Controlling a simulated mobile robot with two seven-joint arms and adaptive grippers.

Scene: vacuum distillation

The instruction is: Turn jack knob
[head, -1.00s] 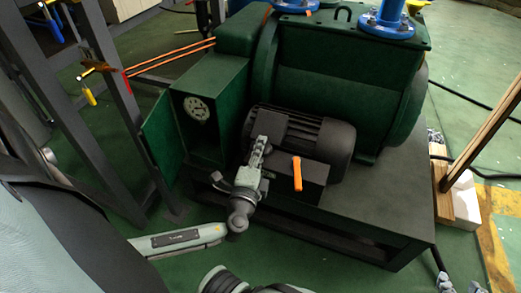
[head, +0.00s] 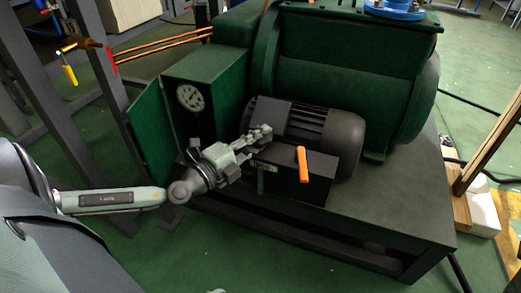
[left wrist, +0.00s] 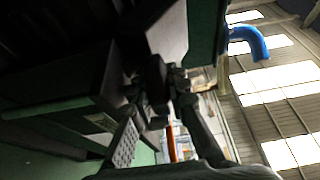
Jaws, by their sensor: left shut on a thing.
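My left gripper (head: 264,131) reaches in from the left in the head view, its fingers against the dark box in front of the black motor. In the left wrist view, the fingers of my left gripper (left wrist: 157,85) close around a small dark part (left wrist: 156,72), apparently the jack knob. The knob is hidden behind the fingers in the head view. An orange handle (head: 302,164) stands up from the dark box (head: 283,180), right of the gripper; the orange handle also shows in the left wrist view (left wrist: 171,142). My right gripper is not in view.
A green cabinet with an open door (head: 154,133) and a round gauge (head: 190,97) stands left of the ribbed black motor (head: 330,128). A large green pump housing (head: 340,65) is behind. Dark frame legs (head: 98,85) stand at left. A wooden post (head: 488,145) leans at right.

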